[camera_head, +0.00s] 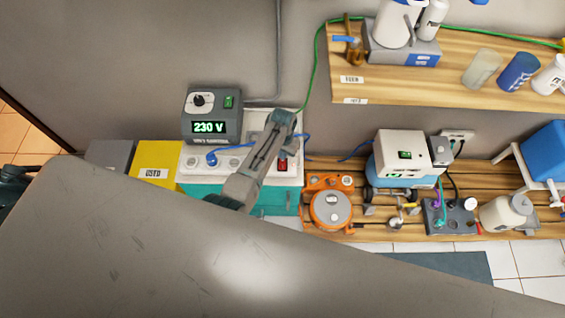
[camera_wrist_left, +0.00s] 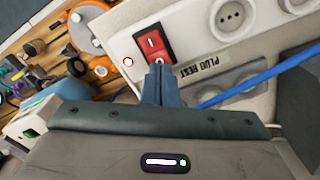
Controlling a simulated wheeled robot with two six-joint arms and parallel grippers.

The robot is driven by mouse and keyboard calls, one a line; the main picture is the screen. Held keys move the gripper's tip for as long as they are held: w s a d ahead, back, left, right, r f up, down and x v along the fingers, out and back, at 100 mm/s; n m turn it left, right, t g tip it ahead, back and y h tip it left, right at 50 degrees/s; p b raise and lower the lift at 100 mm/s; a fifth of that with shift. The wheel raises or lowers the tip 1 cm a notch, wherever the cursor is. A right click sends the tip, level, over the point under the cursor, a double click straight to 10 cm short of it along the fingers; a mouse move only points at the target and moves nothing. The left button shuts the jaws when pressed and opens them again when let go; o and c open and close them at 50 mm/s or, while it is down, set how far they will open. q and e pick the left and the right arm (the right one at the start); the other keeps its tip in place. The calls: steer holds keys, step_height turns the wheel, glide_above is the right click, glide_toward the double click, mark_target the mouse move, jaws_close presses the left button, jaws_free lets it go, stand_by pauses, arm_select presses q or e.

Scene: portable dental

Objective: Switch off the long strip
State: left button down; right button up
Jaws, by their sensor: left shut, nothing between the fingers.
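The long strip (camera_head: 190,165) is a white socket strip below the voltage unit, with a blue plug (camera_head: 211,158) in it. Its red rocker switch (camera_head: 283,166) is at the right end. In the left wrist view the switch (camera_wrist_left: 152,42) shows an I mark at its far end and an O mark at its near end. My left gripper (camera_wrist_left: 159,68) is shut and empty, its tips at the O end, partly covering it; I cannot tell whether they touch. In the head view the gripper (camera_head: 282,150) is over the strip's right end. My right gripper is out of view.
The grey voltage unit (camera_head: 212,115) reads 230 V behind the strip. A blue cable (camera_wrist_left: 245,88) crosses the strip near my fingers. An orange device (camera_head: 331,207) and a white box (camera_head: 402,154) stand to the right. A wooden shelf (camera_head: 450,90) is above.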

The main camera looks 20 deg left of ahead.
arm_select(q)
steer(key=shift+f, duration=0.1)
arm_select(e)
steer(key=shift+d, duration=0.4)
arm_select(q)
steer(key=shift+f, duration=0.2)
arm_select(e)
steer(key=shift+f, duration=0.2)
